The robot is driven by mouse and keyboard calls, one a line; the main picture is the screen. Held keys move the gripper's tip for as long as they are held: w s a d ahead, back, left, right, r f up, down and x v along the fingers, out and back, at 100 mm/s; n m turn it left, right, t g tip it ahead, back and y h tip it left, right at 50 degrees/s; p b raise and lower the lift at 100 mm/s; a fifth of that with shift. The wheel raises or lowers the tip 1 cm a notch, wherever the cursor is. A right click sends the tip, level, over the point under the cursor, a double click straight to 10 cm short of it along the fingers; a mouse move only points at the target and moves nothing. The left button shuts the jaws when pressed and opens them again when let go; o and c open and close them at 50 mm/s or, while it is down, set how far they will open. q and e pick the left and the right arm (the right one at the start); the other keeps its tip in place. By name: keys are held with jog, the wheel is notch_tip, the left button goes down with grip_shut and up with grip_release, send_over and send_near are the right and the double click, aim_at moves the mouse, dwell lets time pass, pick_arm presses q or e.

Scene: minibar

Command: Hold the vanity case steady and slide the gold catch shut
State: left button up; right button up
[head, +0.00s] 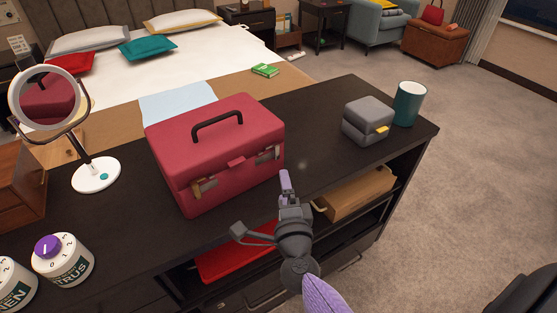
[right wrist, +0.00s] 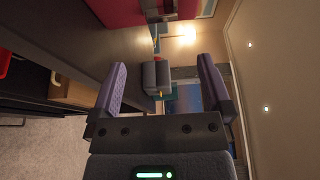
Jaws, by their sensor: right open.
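The red vanity case (head: 228,138) stands closed-looking on the dark counter, with a black handle (head: 217,126) on its lid. A gold-brown catch (head: 198,187) shows at the left of its front and a greyer catch (head: 268,154) at the right; I cannot tell whether either is fastened. My right gripper (head: 264,207) is open and empty, in front of the case's right side and apart from it. In the right wrist view, its spread fingers (right wrist: 162,80) have nothing between them, and part of the red case (right wrist: 118,10) shows at the top. My left gripper is not in view.
A grey box (head: 368,120) with a yellow tab and a teal cup (head: 408,103) stand at the counter's right end. A round mirror (head: 48,98) and white canisters (head: 63,259) are at left. Shelves below hold a wooden box (head: 358,193).

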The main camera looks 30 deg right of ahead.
aim_at(277, 154)
jog(key=b+x, duration=0.2)
jog(key=x, duration=0.6)
jog(key=shift+w+d, duration=0.15)
jog(key=shift+w, duration=0.2)
jog(key=shift+w+d, duration=0.25)
jog(key=shift+w, duration=0.35)
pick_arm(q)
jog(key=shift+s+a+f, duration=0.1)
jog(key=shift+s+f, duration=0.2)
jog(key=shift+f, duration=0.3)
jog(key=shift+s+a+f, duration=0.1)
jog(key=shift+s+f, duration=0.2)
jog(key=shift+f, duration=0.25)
pick_arm(e)
jog(key=shift+r, duration=0.1)
jog(key=shift+c, duration=0.3)
jog(key=c, duration=0.5)
grip_shut()
